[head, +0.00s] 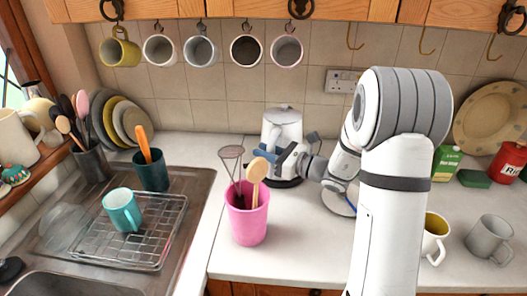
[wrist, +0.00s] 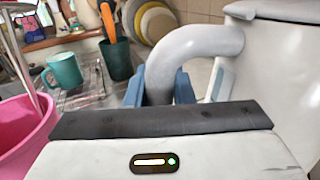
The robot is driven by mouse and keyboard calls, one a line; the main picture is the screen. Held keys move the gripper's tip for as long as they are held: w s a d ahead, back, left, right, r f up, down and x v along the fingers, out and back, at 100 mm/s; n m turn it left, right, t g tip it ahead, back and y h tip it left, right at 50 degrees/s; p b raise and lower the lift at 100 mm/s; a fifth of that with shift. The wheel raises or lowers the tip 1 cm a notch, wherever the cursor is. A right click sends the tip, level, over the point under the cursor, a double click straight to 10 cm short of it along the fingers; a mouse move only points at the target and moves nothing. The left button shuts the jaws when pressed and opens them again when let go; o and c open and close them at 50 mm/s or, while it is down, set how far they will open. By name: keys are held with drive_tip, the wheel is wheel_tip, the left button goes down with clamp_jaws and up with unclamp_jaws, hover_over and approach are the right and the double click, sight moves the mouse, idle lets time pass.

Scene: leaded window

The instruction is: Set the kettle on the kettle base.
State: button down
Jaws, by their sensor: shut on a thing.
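The white kettle (head: 284,122) stands upright near the tiled back wall in the head view, over a dark round kettle base (head: 287,182). I cannot tell whether the kettle touches the base or hangs just above it. In the wrist view the kettle's body (wrist: 275,70) fills the right side and its curved handle (wrist: 200,42) arches to the left. My gripper (head: 283,160) is at the front of the kettle. Its blue fingers (wrist: 160,90) are on both sides of the handle's lower part, shut on it. The arm hides some of the base's right side.
A pink utensil pot (head: 246,222) stands close in front of the kettle, left of my wrist. A plate (head: 339,200) lies partly behind my arm. Mugs (head: 490,238) stand at the right, and a sink with a wire rack (head: 135,245) is at the left.

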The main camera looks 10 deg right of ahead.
drive_tip(key=shift+f, duration=0.15)
drive_tip(key=c, duration=1.5)
unclamp_jaws()
drive_tip(key=shift+c, duration=0.2)
drive_tip(key=v, duration=1.1)
drive_tip(key=shift+s+f+b, duration=0.15)
drive_tip(key=shift+f+b, duration=0.05)
drive_tip(key=shift+b, duration=0.15)
drive_tip(key=shift+f, duration=0.1)
